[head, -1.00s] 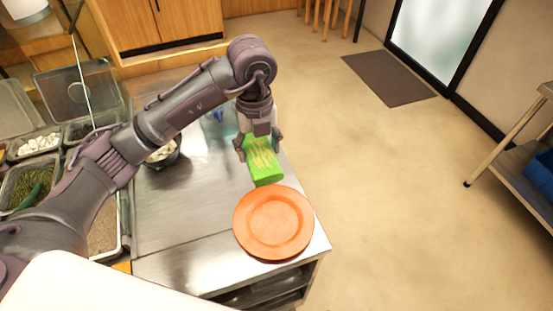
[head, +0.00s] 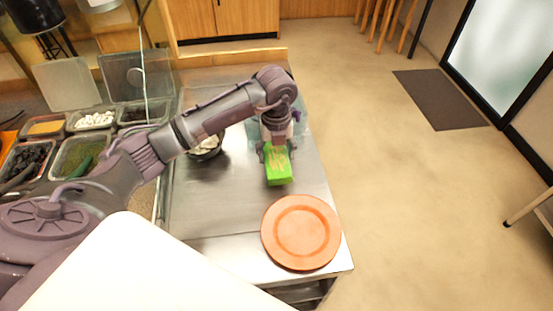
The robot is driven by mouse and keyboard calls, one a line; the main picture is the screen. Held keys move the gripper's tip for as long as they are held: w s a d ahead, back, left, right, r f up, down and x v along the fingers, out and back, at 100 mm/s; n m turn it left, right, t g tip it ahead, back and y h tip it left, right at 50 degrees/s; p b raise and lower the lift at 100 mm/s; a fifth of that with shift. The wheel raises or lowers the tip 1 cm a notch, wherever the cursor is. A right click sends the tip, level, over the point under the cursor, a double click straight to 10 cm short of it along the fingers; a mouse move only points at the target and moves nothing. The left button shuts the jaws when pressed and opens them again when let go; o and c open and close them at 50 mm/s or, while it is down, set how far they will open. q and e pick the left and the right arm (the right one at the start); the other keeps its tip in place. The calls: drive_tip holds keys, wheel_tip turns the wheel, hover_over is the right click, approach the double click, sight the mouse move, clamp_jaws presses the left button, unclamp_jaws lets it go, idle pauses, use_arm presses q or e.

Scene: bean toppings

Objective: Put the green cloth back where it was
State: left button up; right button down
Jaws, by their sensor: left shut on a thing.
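The green cloth (head: 279,170) is a bright green folded block with a light squiggle pattern. My left gripper (head: 276,154) is above it and shut on its upper end, with a finger on each side. The cloth is over the right part of the steel counter, just behind the orange plate and apart from it in the picture. I cannot tell whether its lower end touches the counter. My right gripper is not in view.
The orange plate (head: 301,232) lies at the counter's front right corner. A dark bowl (head: 207,151) with white pieces is partly behind my left arm. Food trays (head: 94,120) stand at the left. The steel counter (head: 215,215) is bare left of the plate.

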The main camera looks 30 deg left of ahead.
sight(276, 162)
use_arm(q)
wheel_tip(276, 162, down, 3)
drive_tip(key=shift+r+p, duration=0.2)
drive_tip(key=shift+p, duration=0.15)
drive_tip(key=shift+f, duration=0.4)
drive_tip(key=shift+f, duration=0.2)
drive_tip(key=o, duration=1.2)
drive_tip(key=shift+o, duration=0.2)
